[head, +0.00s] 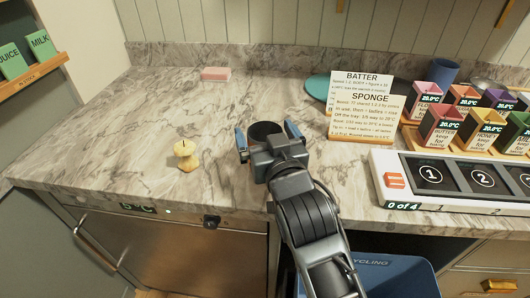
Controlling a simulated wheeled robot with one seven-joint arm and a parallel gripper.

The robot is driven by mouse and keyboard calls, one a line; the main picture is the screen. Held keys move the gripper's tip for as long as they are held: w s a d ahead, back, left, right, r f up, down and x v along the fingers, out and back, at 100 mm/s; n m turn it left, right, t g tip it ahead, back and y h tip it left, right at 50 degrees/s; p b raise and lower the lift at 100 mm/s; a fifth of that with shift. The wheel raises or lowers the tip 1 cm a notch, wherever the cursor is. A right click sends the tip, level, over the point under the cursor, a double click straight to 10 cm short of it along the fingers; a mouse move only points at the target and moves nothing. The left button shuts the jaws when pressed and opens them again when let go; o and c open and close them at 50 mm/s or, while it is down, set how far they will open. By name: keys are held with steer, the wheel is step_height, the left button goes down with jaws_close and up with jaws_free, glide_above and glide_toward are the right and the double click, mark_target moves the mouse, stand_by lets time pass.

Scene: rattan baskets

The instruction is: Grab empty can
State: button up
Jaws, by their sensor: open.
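A dark round can-like object (265,129) stands on the marble counter, with its dark top showing. I cannot tell from here whether it is empty. My gripper (268,134) is open, with one blue-edged finger on the left of this object and the other on its right. My gripper's body and wrist hide its near side and lower part. I cannot tell whether the fingers touch it.
A blue recycling bin (410,277) stands below the counter's front edge. A small yellow object (185,154) is left of my gripper and a pink block (215,73) lies behind. Recipe cards (362,100), ingredient boxes (441,127) and a numbered panel (395,203) crowd the right. The left counter is mostly clear.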

steer(key=shift+w+a, duration=0.15)
steer(key=shift+w, duration=0.2)
steer(key=c, duration=0.9)
steer(key=shift+c, duration=0.2)
steer(key=shift+r, duration=0.15)
